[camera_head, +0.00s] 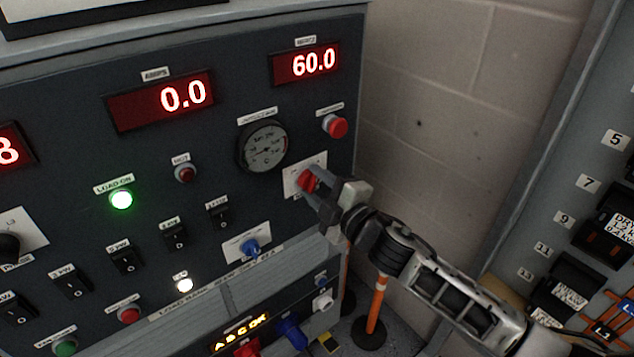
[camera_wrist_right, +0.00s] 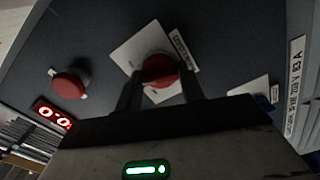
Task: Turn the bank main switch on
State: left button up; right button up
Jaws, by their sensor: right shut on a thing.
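The bank main switch is a red rotary knob (camera_head: 308,181) on a white plate at the right side of the dark panel (camera_head: 215,110). My right gripper (camera_head: 314,187) is at this knob, with its fingers shut on it. In the right wrist view the red knob (camera_wrist_right: 160,70) sits between the two fingers (camera_wrist_right: 160,92), in front of its white plate. The plate's lettering is too small or hidden to read. My left gripper is not in view.
A red mushroom button (camera_head: 335,126) sits just above the knob, and a round gauge (camera_head: 262,147) is to its left. A blue knob (camera_head: 250,247) is lower left. The green LOAD ON lamp (camera_head: 121,199) is lit. An orange post (camera_head: 376,304) stands below my right arm.

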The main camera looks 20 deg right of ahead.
jog(key=m+p, duration=0.2)
jog(key=m, duration=0.2)
jog(key=shift+m, duration=0.3)
dwell(0.3)
jog(key=o, duration=1)
jog(key=shift+s, duration=0.15)
jog(key=b+v, duration=0.1)
jog(key=v, duration=1.4)
jog(key=shift+s+d+b, duration=0.15)
jog(key=shift+s+b, duration=0.15)
jog(key=shift+b, duration=0.05)
